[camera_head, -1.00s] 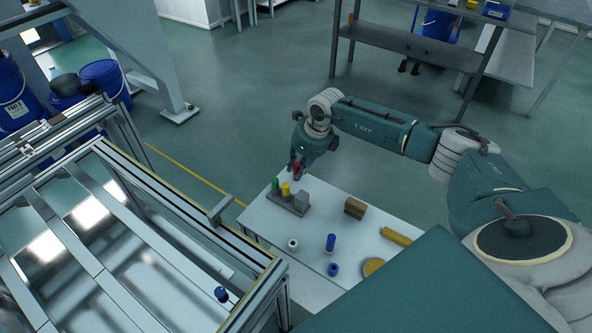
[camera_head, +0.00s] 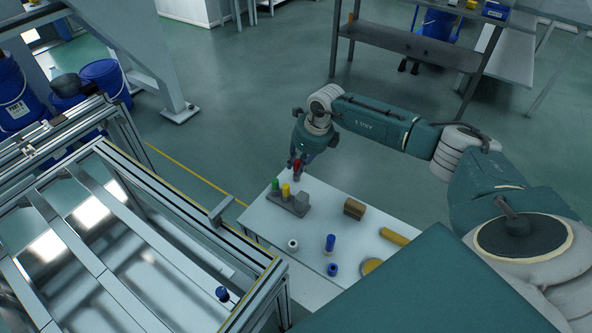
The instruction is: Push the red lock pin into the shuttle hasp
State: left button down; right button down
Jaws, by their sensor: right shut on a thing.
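My right gripper (camera_head: 297,162) is shut on the red lock pin (camera_head: 297,167), above the far edge of the small white table. The pin shows between the fingers, and part of it is hidden by them. Just below and in front of it is a grey block (camera_head: 300,206) with a green pin (camera_head: 276,185) and a yellow pin (camera_head: 285,190) upright on it. The red pin appears apart from the block. I cannot pick out the shuttle hasp with certainty. My left gripper is not in view.
The white table (camera_head: 262,222) also carries a brown block (camera_head: 354,208), a blue cylinder (camera_head: 330,243), two small rings and a yellow bar (camera_head: 394,236). A metal frame fixture (camera_head: 190,228) with a blue knob (camera_head: 222,293) fills the left side. The floor behind the table is clear.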

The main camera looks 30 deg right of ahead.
aim_at(298, 163)
jog(key=shift+r+p, duration=0.6)
jog(key=shift+r, duration=0.4)
jog(key=shift+r+p, duration=1.75)
jog(key=shift+r, duration=0.75)
jog(key=c, duration=2.2)
grip_release()
grip_shut()
